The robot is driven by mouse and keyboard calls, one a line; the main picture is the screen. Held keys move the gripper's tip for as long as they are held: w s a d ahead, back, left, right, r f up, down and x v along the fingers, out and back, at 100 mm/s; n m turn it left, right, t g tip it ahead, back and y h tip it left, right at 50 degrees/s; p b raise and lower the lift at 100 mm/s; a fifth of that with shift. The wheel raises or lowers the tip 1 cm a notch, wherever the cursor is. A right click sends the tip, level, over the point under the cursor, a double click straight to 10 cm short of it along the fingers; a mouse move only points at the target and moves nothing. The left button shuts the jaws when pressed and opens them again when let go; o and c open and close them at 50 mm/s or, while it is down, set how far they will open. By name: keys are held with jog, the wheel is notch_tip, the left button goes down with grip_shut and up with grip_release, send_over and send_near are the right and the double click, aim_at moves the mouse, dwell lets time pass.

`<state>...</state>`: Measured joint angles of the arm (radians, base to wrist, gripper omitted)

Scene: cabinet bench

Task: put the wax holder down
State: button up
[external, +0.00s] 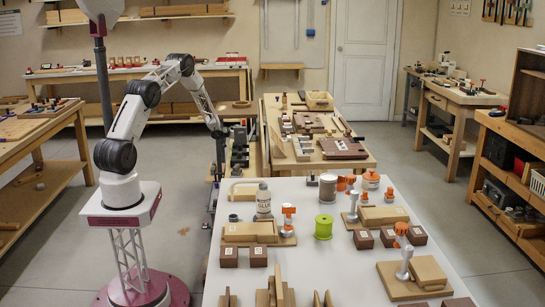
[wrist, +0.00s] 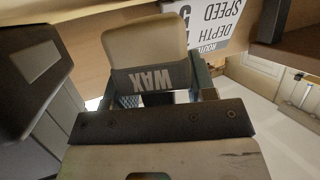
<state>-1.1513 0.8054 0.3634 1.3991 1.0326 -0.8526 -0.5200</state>
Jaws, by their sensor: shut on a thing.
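The wax holder (wrist: 145,40) shows in the wrist view as a tan rounded block with a dark band lettered WAX, upside down in the picture. My gripper (wrist: 160,97) is shut on it, with a finger at either side of the band. In the external view my gripper (external: 221,140) hangs at the end of my arm, left of the wooden workbench and beyond the white-topped table. The wax holder cannot be made out there.
The white-topped table (external: 345,262) holds a glue bottle (external: 263,200), a green spool (external: 323,227) and several wooden blocks. The wooden workbench (external: 285,160) behind is crowded. A sign reading DEPTH and SPEED (wrist: 215,22) is behind the holder in the wrist view.

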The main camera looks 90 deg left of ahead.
jog(key=shift+f, duration=0.6)
jog(key=shift+f, duration=0.15)
jog(key=o, duration=1)
jog(key=shift+s+r, duration=0.1)
jog(key=shift+r, duration=0.1)
jog(key=shift+s+d+r, duration=0.2)
jog(key=shift+s, duration=0.25)
jog(key=v, duration=1)
jog(key=shift+s+d+r, duration=0.1)
jog(key=shift+s+d, duration=0.1)
jog(key=shift+s, duration=0.1)
